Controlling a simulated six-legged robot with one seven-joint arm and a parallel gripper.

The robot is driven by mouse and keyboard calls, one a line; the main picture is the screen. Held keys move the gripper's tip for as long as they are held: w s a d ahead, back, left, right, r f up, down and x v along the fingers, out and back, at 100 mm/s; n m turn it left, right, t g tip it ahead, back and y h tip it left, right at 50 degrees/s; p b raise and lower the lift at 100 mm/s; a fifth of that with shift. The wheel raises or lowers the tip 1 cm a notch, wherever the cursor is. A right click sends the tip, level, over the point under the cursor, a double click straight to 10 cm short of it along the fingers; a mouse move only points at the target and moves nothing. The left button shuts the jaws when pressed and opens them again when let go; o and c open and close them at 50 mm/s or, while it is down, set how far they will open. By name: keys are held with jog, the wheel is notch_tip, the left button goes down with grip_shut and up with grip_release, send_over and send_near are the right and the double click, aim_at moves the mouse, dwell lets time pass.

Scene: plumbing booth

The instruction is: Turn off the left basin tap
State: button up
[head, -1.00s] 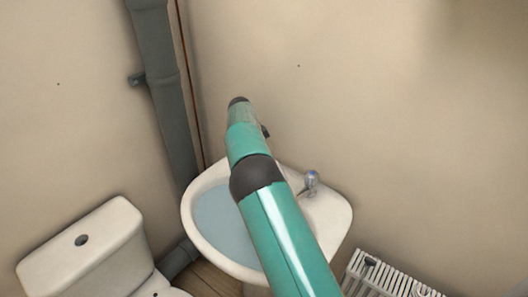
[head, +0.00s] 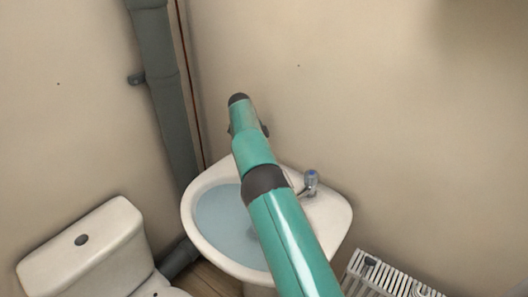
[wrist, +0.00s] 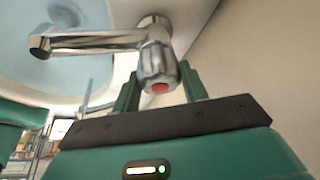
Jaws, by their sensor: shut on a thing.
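The left basin tap (wrist: 158,62) is chrome with a long spout and a red-capped knob, seen close up in the wrist view. My gripper (wrist: 160,88) has its two green fingers on either side of the knob and is shut on it. In the head view my own arm covers the left tap and the fingers. The white basin (head: 335,222) stands in the corner with blue-grey water (head: 218,218) in it. It also shows in the wrist view (wrist: 120,20).
A second tap with a blue cap (head: 311,180) stands at the basin's right. A toilet cistern (head: 85,250) is at the left, a grey pipe (head: 160,90) runs down the corner, and a white radiator (head: 385,278) is at lower right.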

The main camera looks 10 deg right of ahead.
jog(key=o, duration=1)
jog(key=shift+r, duration=0.15)
notch_tip(320, 180, up, 3)
jog(key=shift+f, duration=0.1)
jog(key=shift+s+r, duration=0.45)
jog(key=shift+r, duration=0.1)
jog(key=s+r, duration=0.3)
jog(key=s, duration=0.1)
jog(key=s+r, duration=0.3)
jog(key=s, duration=0.1)
jog(key=s+r, duration=0.2)
jog(key=s, duration=0.3)
jog(key=shift+s+d+r, duration=0.1)
jog(key=shift+d+r, duration=0.3)
